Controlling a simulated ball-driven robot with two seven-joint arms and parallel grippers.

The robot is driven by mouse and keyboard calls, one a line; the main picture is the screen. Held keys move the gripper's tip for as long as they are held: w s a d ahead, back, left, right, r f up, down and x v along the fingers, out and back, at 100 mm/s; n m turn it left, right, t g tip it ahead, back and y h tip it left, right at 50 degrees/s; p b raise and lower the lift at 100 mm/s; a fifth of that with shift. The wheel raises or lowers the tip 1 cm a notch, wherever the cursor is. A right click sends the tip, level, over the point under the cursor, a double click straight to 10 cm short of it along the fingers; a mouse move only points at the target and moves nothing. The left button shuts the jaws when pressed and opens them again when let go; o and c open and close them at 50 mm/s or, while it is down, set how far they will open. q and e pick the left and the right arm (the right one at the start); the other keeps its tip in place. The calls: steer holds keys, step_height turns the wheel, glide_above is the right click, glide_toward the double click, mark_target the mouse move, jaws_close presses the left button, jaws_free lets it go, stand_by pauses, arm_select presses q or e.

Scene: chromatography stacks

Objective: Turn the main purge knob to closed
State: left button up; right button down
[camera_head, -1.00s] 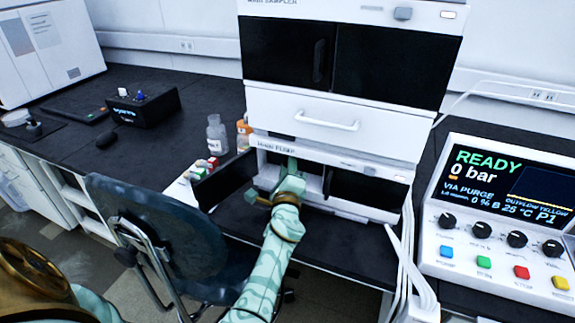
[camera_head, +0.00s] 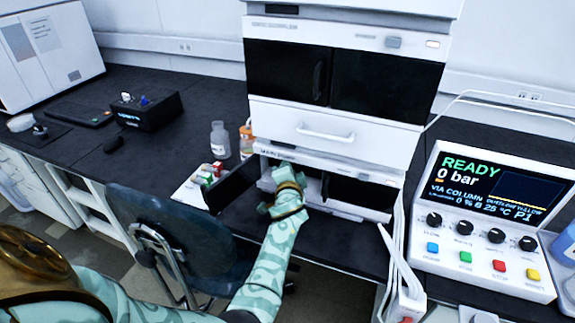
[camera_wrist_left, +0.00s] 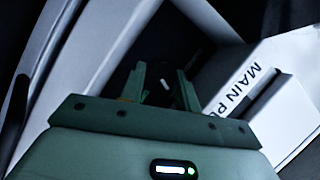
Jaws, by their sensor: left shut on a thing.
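The main pump module (camera_head: 345,165) is the lowest white unit of the stack, with its dark left door (camera_head: 232,185) swung open. My left gripper (camera_head: 284,182) reaches into the open bay in the head view, and its fingertips are hidden there. In the left wrist view, its two green fingers (camera_wrist_left: 161,90) stand on either side of a dark knob (camera_wrist_left: 160,76) with a short white mark and are shut on it. A label reading "MAIN PU" (camera_wrist_left: 238,88) shows to the right. The console screen (camera_head: 487,187) reads "READY", "0 bar", "VIA COLUMN". My right gripper is not in view.
A chair (camera_head: 160,235) stands in front of the bench at left. A clear bottle (camera_head: 219,140) and an orange-capped bottle (camera_head: 246,138) stand left of the stack. White tubing (camera_head: 398,250) hangs between the stack and the console.

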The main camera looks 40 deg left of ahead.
arm_select(q)
steer(key=n+h+p, duration=0.1)
steer(key=n+p, duration=0.1)
steer(key=p, duration=0.1)
steer(key=shift+a+r+g, duration=0.1)
steer(key=shift+r+g, duration=0.1)
steer(key=shift+g, duration=0.1)
steer(key=shift+f+n+h, duration=0.15)
steer(key=shift+n+h, duration=0.15)
steer(key=shift+n, duration=0.2)
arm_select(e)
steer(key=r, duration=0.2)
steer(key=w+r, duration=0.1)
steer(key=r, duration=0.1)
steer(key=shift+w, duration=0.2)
arm_select(q)
steer(key=shift+f+p, duration=0.1)
steer(key=shift+p, duration=0.2)
steer(key=o, duration=0.7)
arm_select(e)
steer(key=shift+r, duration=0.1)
